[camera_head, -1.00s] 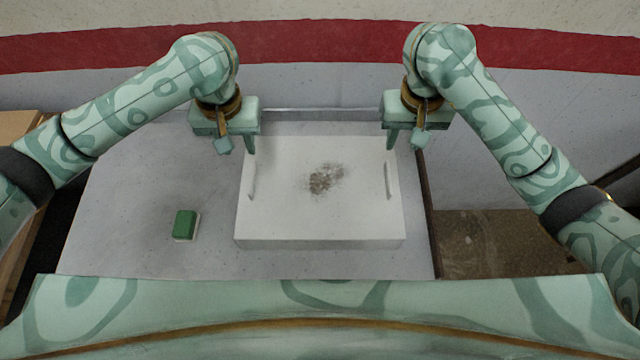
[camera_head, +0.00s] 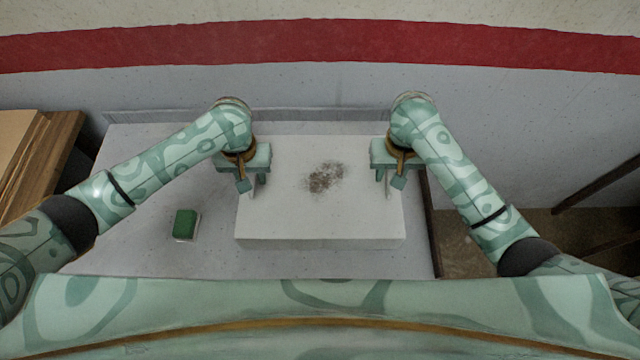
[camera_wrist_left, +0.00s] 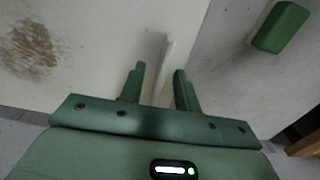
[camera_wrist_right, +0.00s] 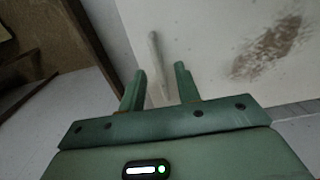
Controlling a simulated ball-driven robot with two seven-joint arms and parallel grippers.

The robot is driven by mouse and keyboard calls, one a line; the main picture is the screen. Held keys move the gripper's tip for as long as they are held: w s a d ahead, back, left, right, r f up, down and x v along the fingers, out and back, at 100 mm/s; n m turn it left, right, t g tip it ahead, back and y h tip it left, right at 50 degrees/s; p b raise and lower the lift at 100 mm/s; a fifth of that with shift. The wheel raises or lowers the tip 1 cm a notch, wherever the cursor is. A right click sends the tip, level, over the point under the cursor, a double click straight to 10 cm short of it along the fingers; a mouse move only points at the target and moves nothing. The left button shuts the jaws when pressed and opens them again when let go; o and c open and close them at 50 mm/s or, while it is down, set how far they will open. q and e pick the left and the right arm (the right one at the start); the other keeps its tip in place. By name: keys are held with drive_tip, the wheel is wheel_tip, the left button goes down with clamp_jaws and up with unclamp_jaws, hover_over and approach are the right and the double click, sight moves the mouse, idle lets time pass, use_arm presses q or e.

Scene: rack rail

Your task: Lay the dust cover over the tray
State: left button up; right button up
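A white, box-like piece (camera_head: 320,215) with a brown stain (camera_head: 325,177) on top stands mid-table; I take it for the dust cover. A separate tray cannot be made out. Upright handles rise near its left and right edges. My left gripper (camera_head: 251,186) is over the left handle, which shows between its spread fingers in the left wrist view (camera_wrist_left: 168,58). My right gripper (camera_head: 390,188) is over the right handle, which shows between its spread fingers in the right wrist view (camera_wrist_right: 156,52). Both grippers are open, with gaps around the handles.
A green block (camera_head: 186,223) with a pale base lies on the grey table (camera_head: 130,235), left of the white piece. The table's right edge (camera_head: 431,235) is close to the white piece. A wall with a red band (camera_head: 320,46) stands behind.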

use_arm(q)
clamp_jaws()
use_arm(e)
clamp_jaws()
